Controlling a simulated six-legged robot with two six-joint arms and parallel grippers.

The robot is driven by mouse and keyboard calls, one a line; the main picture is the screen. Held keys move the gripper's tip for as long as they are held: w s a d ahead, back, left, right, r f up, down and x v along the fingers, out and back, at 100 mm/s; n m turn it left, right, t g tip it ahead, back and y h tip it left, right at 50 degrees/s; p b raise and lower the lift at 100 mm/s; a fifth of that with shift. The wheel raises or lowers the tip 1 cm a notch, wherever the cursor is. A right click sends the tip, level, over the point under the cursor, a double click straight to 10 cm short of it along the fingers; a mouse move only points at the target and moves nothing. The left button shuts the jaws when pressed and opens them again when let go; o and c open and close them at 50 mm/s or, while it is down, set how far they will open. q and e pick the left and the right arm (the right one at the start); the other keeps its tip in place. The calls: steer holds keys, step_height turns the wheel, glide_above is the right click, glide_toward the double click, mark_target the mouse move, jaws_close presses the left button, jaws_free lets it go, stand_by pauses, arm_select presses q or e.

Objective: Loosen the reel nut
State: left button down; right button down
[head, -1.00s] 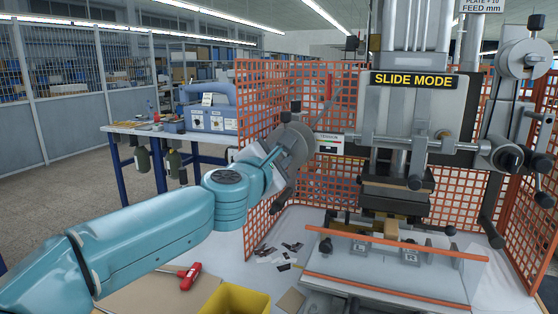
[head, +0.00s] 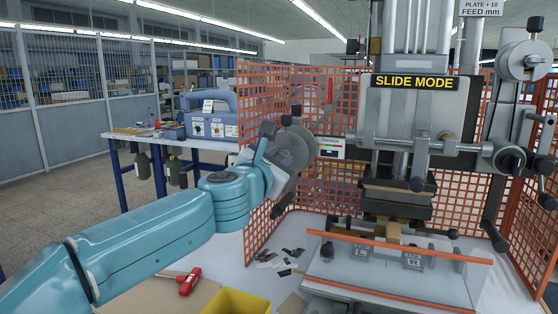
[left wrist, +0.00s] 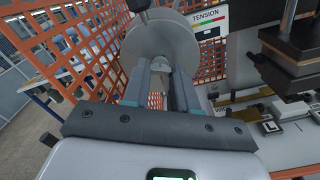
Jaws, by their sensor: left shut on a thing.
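The grey reel disc (head: 292,150) stands on the left side of the press, beside the orange mesh guard. In the left wrist view the disc (left wrist: 160,38) fills the top middle. My left gripper (left wrist: 160,80) has its two fingers pointing at the hub of the disc. It is shut on the reel nut (left wrist: 157,98), of which only a small pale part shows between the fingers. In the head view my left gripper (head: 272,158) is at the near face of the disc, and the nut is hidden there. My right gripper is not in view.
The orange mesh guard (head: 262,90) stands close behind and left of the reel. A TENSION label (head: 330,147) is just right of it. The press head (head: 412,110) is further right. A red-handled tool (head: 189,281) and a yellow bin (head: 238,301) are on the table below my arm.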

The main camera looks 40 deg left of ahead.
arm_select(q)
steer(key=shift+f, duration=0.25)
steer(key=c, duration=1.2)
jaws_free()
steer(key=shift+c, duration=0.2)
steer(key=o, duration=0.4)
steer(key=shift+c, duration=0.2)
steer(key=shift+r, duration=0.1)
steer(key=p+v, duration=0.1)
steer(key=v, duration=1.5)
steer(key=shift+s, duration=0.2)
steer(key=shift+s, duration=0.1)
